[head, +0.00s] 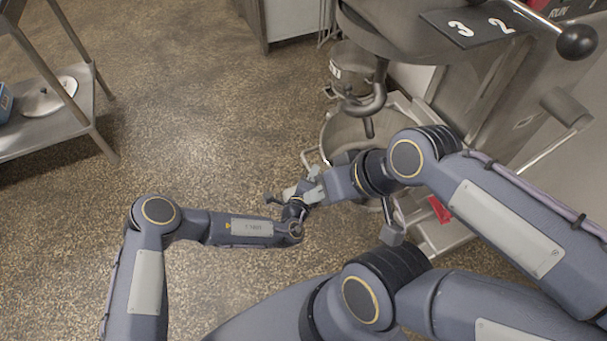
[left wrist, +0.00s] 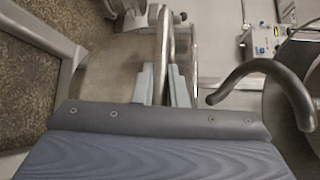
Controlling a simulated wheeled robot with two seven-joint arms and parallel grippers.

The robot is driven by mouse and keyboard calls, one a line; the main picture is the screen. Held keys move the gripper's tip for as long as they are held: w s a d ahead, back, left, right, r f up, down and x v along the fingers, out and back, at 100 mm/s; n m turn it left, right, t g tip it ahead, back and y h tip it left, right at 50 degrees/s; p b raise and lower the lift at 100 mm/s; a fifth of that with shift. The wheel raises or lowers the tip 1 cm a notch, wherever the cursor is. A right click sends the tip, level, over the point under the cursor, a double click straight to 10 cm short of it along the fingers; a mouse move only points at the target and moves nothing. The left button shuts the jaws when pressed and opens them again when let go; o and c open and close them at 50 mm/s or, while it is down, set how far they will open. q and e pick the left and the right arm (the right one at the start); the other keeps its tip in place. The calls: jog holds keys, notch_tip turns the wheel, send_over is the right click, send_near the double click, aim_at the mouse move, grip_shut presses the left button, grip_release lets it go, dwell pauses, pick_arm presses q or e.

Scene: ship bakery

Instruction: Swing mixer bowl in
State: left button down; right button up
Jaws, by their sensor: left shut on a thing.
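The mixer bowl (head: 341,134) is at the right of the head view, below the mixer head (head: 385,28) and its dough hook (head: 368,112). My arms partly hide it. A pale handle loop (head: 308,160) stands out from the bowl's left side. My left gripper (head: 313,173) is at this loop. In the left wrist view its fingers (left wrist: 162,85) are shut on an upright metal bar (left wrist: 165,45), which looks like the bowl's handle. My right gripper (head: 279,198) is just lower left of it, crossing close to my left wrist; its finger gap is unclear.
A lever with a grey knob (head: 391,236) stands beside the mixer base. A ball-ended lever (head: 577,42) is at upper right. A steel shelf table (head: 50,132) stands at left. The floor (head: 200,110) between is clear. A dark curved bar (left wrist: 262,68) is right of my left fingers.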

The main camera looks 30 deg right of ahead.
pick_arm(q)
jog(key=shift+s+d, duration=0.15)
jog(key=shift+d, duration=0.05)
jog(key=c, duration=1.5)
grip_release()
jog(key=shift+d, duration=0.1)
jog(key=shift+o, duration=0.2)
jog(key=p+v, duration=0.1)
jog(key=v, duration=0.7)
